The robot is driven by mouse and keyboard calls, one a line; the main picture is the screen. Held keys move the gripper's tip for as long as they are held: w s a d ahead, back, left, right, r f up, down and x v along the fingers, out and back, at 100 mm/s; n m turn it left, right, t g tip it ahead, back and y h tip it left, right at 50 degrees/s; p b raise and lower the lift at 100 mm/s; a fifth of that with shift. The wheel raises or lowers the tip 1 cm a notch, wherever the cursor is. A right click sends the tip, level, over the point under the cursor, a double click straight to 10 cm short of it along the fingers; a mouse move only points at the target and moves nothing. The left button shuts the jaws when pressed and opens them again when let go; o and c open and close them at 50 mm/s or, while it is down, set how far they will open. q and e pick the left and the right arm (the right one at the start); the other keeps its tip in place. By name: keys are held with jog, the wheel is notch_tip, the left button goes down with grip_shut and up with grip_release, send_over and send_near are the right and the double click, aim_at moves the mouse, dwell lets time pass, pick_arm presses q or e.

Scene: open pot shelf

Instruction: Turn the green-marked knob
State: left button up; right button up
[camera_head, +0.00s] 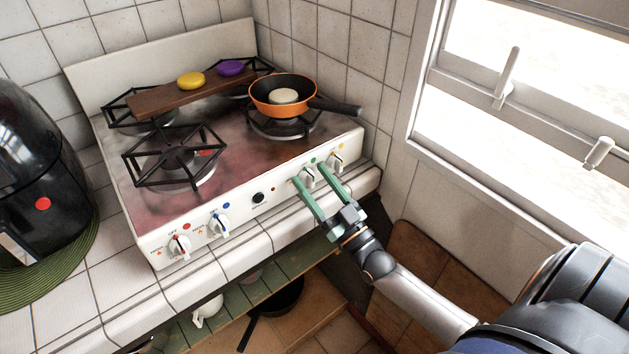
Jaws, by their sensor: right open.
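The green-marked knob (308,177) is a white knob on the stove's front panel, under a small green dot (313,160). My right gripper (311,176) has green fingers and is open. Its fingertips reach up to the panel, one on each side of this knob. I cannot tell whether they touch it. The fingers partly cover the panel around the knob. My left gripper is not in view.
A yellow-marked knob (337,160) is close on the right; blue-marked (218,228) and red-marked (179,246) knobs are further left. A tiled wall and window (530,120) bound the right.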

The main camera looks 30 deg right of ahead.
grip_shut()
dwell(0.6)
